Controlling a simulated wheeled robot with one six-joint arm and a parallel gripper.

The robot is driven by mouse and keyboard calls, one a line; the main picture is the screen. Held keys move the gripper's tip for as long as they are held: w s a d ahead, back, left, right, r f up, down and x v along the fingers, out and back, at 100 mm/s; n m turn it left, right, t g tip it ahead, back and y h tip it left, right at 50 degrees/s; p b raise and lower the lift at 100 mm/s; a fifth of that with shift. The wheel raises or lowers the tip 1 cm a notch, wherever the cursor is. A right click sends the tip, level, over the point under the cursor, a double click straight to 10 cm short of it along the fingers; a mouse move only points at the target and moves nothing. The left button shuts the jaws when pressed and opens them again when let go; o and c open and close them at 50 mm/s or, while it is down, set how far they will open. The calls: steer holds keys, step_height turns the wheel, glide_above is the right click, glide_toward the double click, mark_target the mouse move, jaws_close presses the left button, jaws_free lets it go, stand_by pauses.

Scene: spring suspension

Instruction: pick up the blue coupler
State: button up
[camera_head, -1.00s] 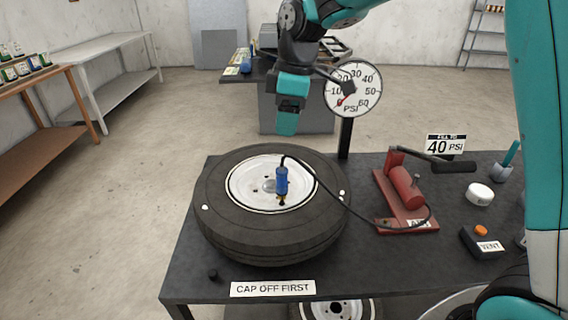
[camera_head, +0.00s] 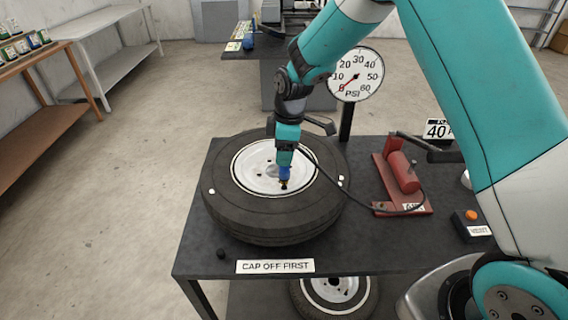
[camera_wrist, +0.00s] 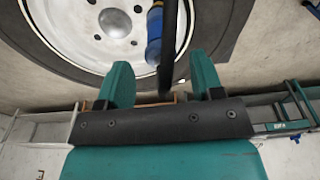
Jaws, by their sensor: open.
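The blue coupler (camera_head: 284,172) stands over the white wheel rim (camera_head: 250,181) of the tyre lying on the table. A brass tip shows at its lower end. My gripper (camera_head: 284,158) is right above it, pointing down, and hides its upper part in the head view. In the wrist view the blue coupler (camera_wrist: 154,38) is beyond the fingertips, with the black hose running from it between the fingers.
The black tyre (camera_head: 275,217) fills the table's left part. A red pump (camera_head: 402,178) stands to the right, joined to the coupler by the hose. A pressure gauge (camera_head: 355,74) on a post is behind. A small black cap (camera_head: 221,253) lies at the front left.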

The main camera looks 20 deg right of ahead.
steer(key=shift+f+p, duration=0.85)
steer(key=shift+f, duration=1.25)
jaws_close()
step_height(320, 180, up, 23)
steer(key=b, duration=0.2)
steer(key=shift+b, duration=0.4)
